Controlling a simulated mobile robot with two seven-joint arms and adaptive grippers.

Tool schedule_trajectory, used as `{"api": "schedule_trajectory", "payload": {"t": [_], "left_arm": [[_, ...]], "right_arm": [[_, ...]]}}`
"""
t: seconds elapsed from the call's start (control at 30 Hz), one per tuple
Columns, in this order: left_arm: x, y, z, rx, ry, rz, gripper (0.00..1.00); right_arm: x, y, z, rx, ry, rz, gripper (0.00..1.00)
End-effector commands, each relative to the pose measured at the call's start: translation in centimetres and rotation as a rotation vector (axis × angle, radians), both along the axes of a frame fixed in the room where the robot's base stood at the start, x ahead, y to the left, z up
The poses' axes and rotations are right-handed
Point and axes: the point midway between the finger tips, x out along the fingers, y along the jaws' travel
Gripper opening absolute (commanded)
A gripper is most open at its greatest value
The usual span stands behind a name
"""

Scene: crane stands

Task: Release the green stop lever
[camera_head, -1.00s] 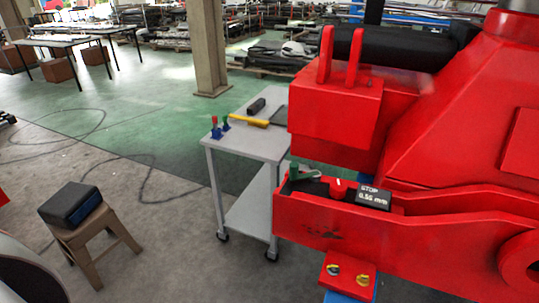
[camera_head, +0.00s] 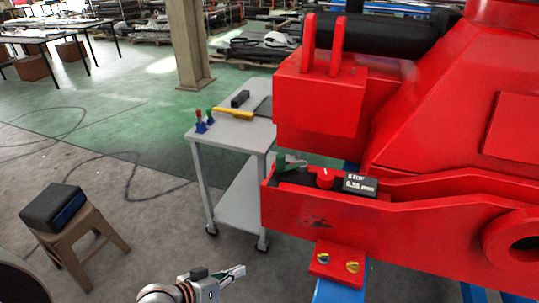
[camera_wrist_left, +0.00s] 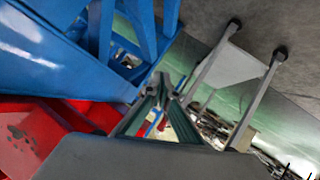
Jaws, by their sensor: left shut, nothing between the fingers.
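In the left wrist view the closed fingers (camera_wrist_left: 166,88) point past a blue frame. The lever cannot be made out in that view. My right gripper is not in view.
A grey trolley (camera_head: 232,136) with a yellow-handled tool (camera_head: 233,113) and small clamps stands left of the red machine. A stool (camera_head: 75,236) with a dark box (camera_head: 52,207) is at the left. Blue frame parts (camera_wrist_left: 60,60) are close in the wrist view. Floor between stool and trolley is clear.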

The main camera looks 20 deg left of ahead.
Motion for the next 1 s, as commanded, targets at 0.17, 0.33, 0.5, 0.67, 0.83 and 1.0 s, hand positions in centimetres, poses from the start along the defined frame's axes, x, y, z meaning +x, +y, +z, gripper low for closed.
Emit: {"api": "schedule_trajectory", "payload": {"t": [0.17,0.33,0.5,0.67,0.83,1.0], "left_arm": [[4.9,1.2,5.9,-0.277,0.062,0.011,0.0],[8.3,1.9,13.2,-0.544,0.136,-0.013,0.0],[10.3,2.4,22.0,-0.79,0.22,-0.075,0.0],[10.7,2.9,29.5,-0.966,0.29,-0.146,0.0],[10.5,3.2,34.2,-1.071,0.339,-0.198,0.0],[10.3,3.3,35.5,-1.101,0.354,-0.215,0.0]], "right_arm": [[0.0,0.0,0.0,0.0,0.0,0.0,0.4],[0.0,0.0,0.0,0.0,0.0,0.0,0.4],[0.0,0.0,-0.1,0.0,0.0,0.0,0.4],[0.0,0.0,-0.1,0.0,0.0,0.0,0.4],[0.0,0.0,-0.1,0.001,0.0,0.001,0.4],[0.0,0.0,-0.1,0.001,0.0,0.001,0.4]]}}
